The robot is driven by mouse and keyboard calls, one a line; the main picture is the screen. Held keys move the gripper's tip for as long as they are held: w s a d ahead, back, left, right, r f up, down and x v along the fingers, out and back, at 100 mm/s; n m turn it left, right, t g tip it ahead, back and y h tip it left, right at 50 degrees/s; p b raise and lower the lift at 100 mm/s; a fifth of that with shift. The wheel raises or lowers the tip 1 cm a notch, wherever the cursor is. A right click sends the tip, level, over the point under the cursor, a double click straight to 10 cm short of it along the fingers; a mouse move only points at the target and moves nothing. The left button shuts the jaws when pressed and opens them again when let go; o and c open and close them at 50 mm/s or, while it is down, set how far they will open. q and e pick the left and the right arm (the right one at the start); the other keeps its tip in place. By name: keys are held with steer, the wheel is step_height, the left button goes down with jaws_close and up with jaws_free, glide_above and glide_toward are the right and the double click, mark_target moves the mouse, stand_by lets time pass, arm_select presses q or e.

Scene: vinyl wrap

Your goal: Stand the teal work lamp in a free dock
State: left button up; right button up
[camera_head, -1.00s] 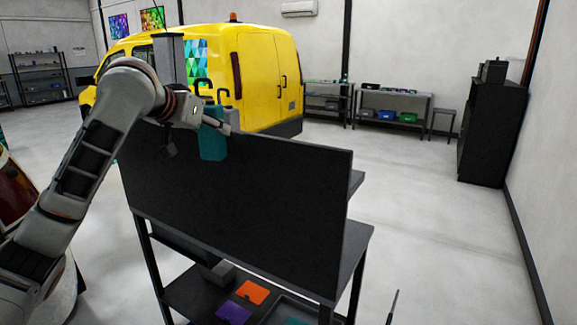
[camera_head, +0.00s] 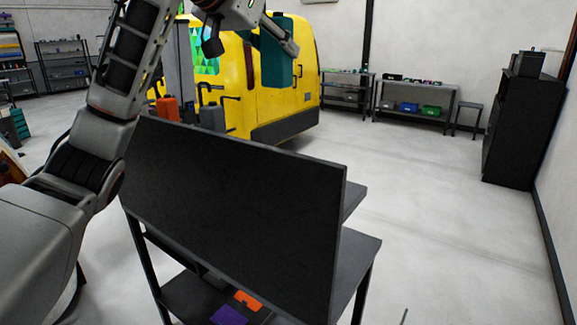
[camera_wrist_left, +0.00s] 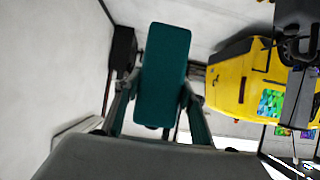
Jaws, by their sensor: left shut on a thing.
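The teal work lamp (camera_head: 277,62) is held up in my left gripper (camera_head: 282,38), above the black panel's top edge and apart from it. In the left wrist view the lamp (camera_wrist_left: 164,75) sits between the two fingers of the gripper (camera_wrist_left: 160,95), which are shut on it. An orange lamp (camera_head: 167,109) and a grey lamp (camera_head: 212,117) with a dark hook stand behind the panel. The docks are hidden behind the panel. My right gripper is out of view.
The tall black panel (camera_head: 235,205) blocks the view of the cart's top. An orange piece (camera_head: 248,299) and a purple piece (camera_head: 229,315) lie on the lower shelf. A yellow van (camera_head: 290,95) stands behind. The floor (camera_head: 430,220) to the right is clear.

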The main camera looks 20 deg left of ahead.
mark_target(270, 73)
arm_select(q)
steer(key=shift+f, duration=0.3)
steer(key=f, duration=0.5)
steer(key=shift+s+a, duration=0.1)
steer(key=shift+s, duration=0.2)
step_height(270, 73, down, 14)
steer(key=shift+w+r, duration=0.1)
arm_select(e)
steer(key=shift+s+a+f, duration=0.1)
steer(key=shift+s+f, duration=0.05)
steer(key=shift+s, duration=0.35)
arm_select(q)
steer(key=shift+f, duration=0.3)
steer(key=o, duration=1.5)
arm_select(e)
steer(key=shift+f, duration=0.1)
